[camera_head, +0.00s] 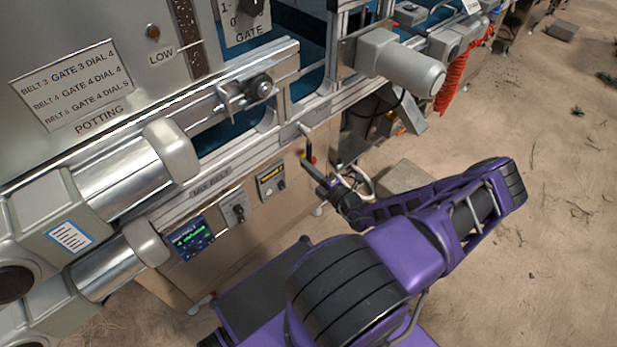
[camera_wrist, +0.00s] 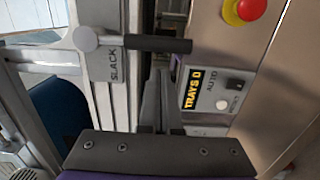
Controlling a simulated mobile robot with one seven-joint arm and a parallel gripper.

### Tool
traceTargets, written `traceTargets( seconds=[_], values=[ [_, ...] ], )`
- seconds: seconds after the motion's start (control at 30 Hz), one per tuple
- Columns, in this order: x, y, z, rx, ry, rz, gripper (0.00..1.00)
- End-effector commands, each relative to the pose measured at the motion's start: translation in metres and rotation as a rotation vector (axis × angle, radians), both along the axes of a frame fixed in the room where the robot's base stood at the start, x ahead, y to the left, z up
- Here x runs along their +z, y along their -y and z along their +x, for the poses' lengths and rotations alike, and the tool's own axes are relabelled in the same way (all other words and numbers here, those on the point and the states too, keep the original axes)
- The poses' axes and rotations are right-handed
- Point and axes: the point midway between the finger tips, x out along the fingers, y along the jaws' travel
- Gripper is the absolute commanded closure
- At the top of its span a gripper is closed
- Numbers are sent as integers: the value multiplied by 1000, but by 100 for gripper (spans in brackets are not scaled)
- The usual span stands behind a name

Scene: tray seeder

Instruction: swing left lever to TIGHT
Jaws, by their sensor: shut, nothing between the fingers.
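The lever has a pale round hub and a black handle (camera_wrist: 158,44). In the wrist view the handle points right from the hub, beside a plate marked SLACK (camera_wrist: 113,65). In the head view the lever handle (camera_head: 308,147) hangs down from the rail's end. No TIGHT mark is readable. My gripper (camera_wrist: 160,78) is shut and empty, its fingertips just below the handle in the wrist view. Whether they touch it I cannot tell. In the head view my gripper (camera_head: 306,166) is close to the handle's lower end.
A red stop button (camera_wrist: 241,10) and a TRAYS display panel (camera_wrist: 210,92) sit near the lever. Metal rollers (camera_head: 120,188) jut out at the left, and a grey motor (camera_head: 400,64) at the upper right. Open sandy ground (camera_head: 555,150) lies to the right.

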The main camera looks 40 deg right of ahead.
Motion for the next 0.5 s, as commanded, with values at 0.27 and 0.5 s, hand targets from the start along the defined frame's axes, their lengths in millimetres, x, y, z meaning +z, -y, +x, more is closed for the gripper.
traceTargets(
  seconds=[0.27, 0.5],
  values=[
    [0, 13, 4, 2, 1, 0, 100],
    [0, 13, 4, 2, 1, 0, 100]
  ],
)
